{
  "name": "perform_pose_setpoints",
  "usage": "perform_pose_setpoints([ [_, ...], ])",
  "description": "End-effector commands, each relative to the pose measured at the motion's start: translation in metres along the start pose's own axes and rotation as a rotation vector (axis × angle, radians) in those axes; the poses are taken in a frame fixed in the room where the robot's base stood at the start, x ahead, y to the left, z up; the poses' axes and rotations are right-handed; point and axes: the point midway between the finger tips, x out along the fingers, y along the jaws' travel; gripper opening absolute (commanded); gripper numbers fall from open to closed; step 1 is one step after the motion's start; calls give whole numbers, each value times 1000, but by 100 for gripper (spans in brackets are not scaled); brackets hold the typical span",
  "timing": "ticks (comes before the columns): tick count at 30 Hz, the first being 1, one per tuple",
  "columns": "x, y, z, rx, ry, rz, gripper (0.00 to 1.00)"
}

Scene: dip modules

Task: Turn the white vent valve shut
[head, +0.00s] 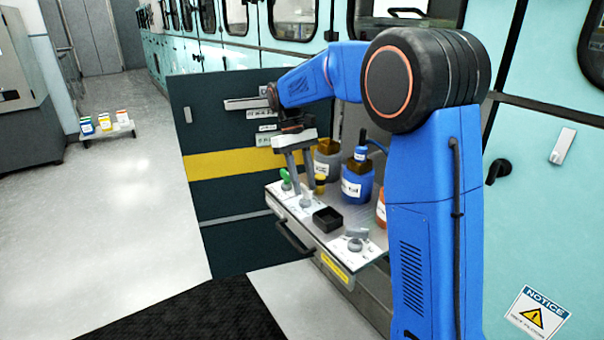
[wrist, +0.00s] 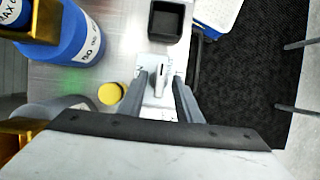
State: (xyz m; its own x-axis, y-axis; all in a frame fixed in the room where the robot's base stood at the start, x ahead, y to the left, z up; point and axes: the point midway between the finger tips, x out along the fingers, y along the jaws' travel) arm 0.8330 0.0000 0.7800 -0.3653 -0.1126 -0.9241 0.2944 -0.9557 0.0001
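The white vent valve (wrist: 159,80) is a small pale lever on a white plate. In the wrist view its handle runs roughly up and down the picture. My gripper (wrist: 161,88) is open, with one finger on each side of the handle and a gap to both. In the head view my gripper (head: 302,184) points down over the pulled-out shelf (head: 298,225), with its fingertips at the white valve (head: 306,199). I cannot tell how deep the fingers reach around it. A green valve (head: 286,179) is to the left of the white one.
A yellow cap (wrist: 112,93) is close to the left finger. A black open box (wrist: 166,20) and a grey knob (head: 356,238) are farther along the shelf. A blue bottle (head: 357,182) and a grey bottle (head: 327,160) stand behind. A dark panel (head: 225,222) stands at left.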

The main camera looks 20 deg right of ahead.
Motion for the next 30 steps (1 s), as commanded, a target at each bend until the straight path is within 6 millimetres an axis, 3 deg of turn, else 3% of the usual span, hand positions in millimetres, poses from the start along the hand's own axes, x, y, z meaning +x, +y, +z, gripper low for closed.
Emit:
perform_pose_setpoints([
  [5,-15,0,-1,0,2,0,31],
  [24,-138,0,-2,0,3,0,31],
  [30,-163,0,-1,0,1,0,31],
])
